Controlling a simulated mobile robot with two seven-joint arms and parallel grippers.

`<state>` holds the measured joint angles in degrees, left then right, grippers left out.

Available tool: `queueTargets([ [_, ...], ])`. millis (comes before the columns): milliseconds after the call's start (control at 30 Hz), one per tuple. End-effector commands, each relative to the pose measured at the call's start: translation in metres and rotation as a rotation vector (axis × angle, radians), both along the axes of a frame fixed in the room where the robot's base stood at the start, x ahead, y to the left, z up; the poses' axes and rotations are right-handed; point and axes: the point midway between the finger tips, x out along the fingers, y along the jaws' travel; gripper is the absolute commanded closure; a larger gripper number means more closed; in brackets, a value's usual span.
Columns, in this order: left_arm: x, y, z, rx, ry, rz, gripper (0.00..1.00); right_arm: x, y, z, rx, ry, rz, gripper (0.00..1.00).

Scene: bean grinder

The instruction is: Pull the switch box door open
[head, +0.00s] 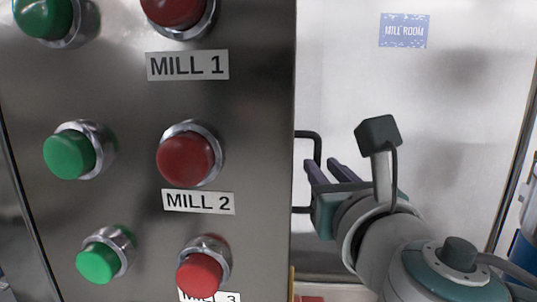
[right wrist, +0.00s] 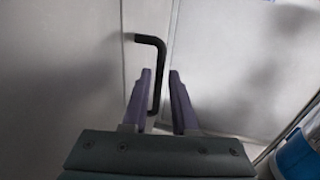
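The switch box shows in the head view as a large metal panel (head: 135,105) with green and red buttons, filling the left half. A black bracket-shaped handle (head: 317,147) sticks out past its right edge; where it mounts is hidden. My right gripper (head: 323,166) is at the handle, its purple fingers pointing up and left. My left gripper is out of view.
A pale wall or door (head: 460,110) with a blue "MILL ROOM" sign (head: 404,30) stands behind. A blue-and-white object (right wrist: 298,155) is at the lower right of the right wrist view. The red button for Mill 2 (head: 189,158) protrudes from the panel.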

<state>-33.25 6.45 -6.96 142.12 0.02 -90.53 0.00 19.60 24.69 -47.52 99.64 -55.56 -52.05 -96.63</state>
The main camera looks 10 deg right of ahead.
Motion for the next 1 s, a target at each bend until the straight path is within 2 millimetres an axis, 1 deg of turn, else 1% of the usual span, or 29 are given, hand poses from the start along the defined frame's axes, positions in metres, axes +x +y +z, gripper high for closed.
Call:
queueTargets([
  [33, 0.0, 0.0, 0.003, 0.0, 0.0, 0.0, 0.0, 0.009, 0.0, 0.002, 0.0, -0.001, -0.001, 0.73],
  [100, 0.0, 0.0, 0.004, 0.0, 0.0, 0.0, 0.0, 0.018, -0.002, 0.002, 0.001, 0.0, -0.001, 0.73],
  [300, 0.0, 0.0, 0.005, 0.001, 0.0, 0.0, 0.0, 0.035, -0.003, 0.0, 0.002, 0.001, -0.001, 0.73],
  [633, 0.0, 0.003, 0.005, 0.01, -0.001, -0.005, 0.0, 0.038, -0.003, -0.001, 0.004, 0.002, 0.0, 0.73],
  [667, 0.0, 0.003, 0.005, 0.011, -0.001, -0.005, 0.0, 0.038, -0.003, -0.001, 0.004, 0.002, 0.0, 0.75],
  [867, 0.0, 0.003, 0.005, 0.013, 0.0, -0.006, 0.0, 0.038, -0.003, -0.001, 0.004, 0.002, 0.0, 0.98],
  [900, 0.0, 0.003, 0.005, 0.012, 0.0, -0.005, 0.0, 0.038, -0.003, -0.001, 0.004, 0.002, 0.0, 1.0],
  [1000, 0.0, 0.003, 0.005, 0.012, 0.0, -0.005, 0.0, 0.038, -0.003, -0.001, 0.004, 0.002, 0.0, 1.0],
])
